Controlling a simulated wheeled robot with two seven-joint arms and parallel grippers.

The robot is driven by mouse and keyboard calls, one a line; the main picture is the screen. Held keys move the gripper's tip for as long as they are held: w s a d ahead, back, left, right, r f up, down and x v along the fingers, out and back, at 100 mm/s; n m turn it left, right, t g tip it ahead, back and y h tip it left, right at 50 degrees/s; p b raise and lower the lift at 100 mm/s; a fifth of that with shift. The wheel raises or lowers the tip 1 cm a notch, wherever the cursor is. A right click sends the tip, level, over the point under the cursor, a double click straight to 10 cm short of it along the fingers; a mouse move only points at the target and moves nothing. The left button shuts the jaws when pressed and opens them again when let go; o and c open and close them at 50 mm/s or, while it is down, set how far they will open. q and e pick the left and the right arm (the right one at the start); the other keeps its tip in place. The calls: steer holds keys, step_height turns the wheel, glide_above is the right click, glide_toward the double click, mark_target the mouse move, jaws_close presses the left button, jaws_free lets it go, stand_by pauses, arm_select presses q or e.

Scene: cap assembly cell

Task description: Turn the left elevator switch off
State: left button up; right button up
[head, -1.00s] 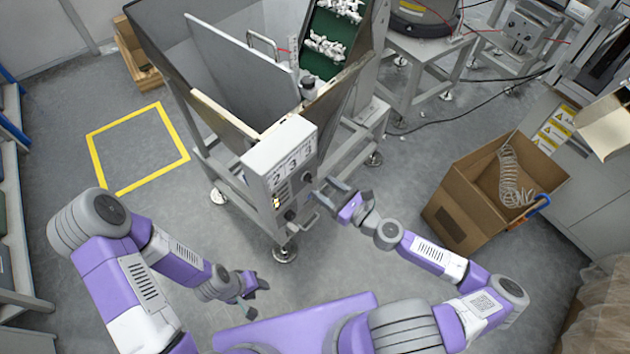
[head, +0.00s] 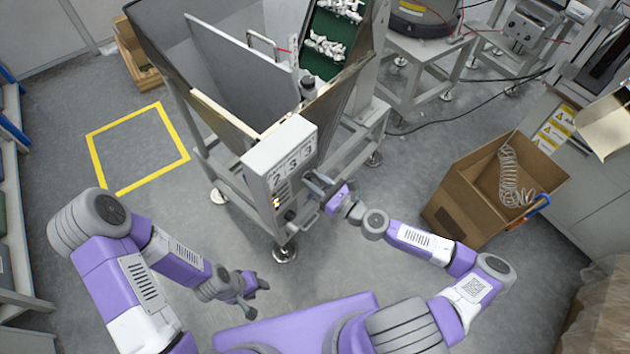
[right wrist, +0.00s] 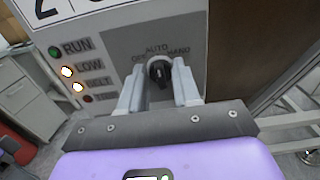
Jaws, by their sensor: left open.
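The elevator control box (head: 282,150) is white on top and grey on its front, mounted on the hopper's near corner. In the right wrist view its black rotary switch (right wrist: 159,72), labelled OFF, AUTO and HAND, points roughly upright. My right gripper (head: 312,182) is at the box front. In the right wrist view its two fingers (right wrist: 160,88) stand apart on either side of the knob; contact is unclear. My left gripper (head: 256,296) is open and empty, low over the floor, away from the box.
The hopper (head: 235,75) with its green belt (head: 322,50) of white parts stands behind the box. A cardboard box (head: 490,190) stands on the floor at right. Indicator lamps (right wrist: 67,72) glow left of the switch. Floor at left is clear around the yellow square (head: 140,147).

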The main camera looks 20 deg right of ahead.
steer(key=shift+c, duration=0.7)
steer(key=shift+n, duration=0.4)
steer(key=n+b, duration=0.1)
steer(key=n, duration=0.1)
steer(key=shift+a+f+n, duration=0.1)
steer(key=shift+n, duration=0.3)
steer(key=n+b, duration=0.1)
steer(key=n, duration=0.4)
steer(key=shift+s+b, duration=0.1)
steer(key=shift+b, duration=0.25)
steer(key=shift+n, duration=0.3)
steer(key=o, duration=1)
